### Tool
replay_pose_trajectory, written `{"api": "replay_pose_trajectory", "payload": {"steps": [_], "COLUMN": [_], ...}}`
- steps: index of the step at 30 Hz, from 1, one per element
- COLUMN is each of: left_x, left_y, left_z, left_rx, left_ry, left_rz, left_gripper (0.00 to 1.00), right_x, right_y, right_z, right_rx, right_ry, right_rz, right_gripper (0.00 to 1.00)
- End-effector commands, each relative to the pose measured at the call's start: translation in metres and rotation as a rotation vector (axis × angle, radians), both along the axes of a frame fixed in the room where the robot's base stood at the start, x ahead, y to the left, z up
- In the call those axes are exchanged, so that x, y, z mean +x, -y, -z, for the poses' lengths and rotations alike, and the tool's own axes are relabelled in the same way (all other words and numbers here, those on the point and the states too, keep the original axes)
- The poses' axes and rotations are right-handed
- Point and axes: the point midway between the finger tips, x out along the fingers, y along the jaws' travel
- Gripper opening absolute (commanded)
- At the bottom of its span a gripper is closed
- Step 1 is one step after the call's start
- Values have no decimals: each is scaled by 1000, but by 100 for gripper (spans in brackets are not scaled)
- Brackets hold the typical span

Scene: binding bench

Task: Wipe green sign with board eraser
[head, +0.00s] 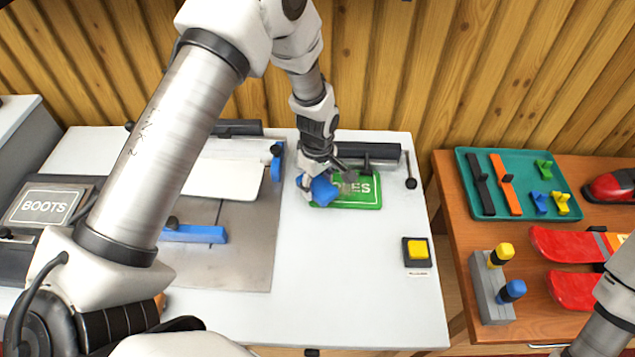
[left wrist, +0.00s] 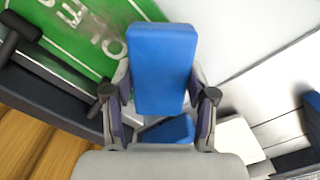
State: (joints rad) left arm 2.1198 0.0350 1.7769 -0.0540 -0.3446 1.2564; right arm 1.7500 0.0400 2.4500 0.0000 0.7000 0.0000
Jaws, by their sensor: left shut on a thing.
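The green sign (head: 368,199) with white lettering and a white border lies on the white bench top, at the foot of a dark bar. The letters at its right end read "LES"; its left part is covered. My left gripper (head: 318,180) is shut on the blue board eraser (head: 323,192), over the sign's left end. In the left wrist view the eraser (left wrist: 162,65) sits between the two fingers, with the green sign (left wrist: 75,35) to its upper left. I cannot tell whether the eraser touches the sign. My right gripper is out of view.
A yellow button (head: 418,249) stands on the bench right of the sign. A grey board with a blue-handled part (head: 195,234) lies left. A BOOTS sign (head: 45,207) is far left. A wooden table right holds a teal tray (head: 467,172) and red skis (head: 565,245). The bench front is clear.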

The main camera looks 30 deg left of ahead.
Motion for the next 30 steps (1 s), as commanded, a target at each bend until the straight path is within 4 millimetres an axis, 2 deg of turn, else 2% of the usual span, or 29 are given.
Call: {"api": "replay_pose_trajectory", "payload": {"steps": [14,24,30], "left_x": [1,13,16], "left_y": [1,30,35], "left_z": [7,5,6], "left_rx": [1,1,0], "left_ry": [0,-1,0], "left_rz": [0,2,0], "left_gripper": [29,29,29], "right_x": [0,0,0], "right_y": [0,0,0], "right_z": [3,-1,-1], "right_rx": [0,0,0], "right_ry": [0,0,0], "right_rz": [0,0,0], "right_gripper": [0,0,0]}}
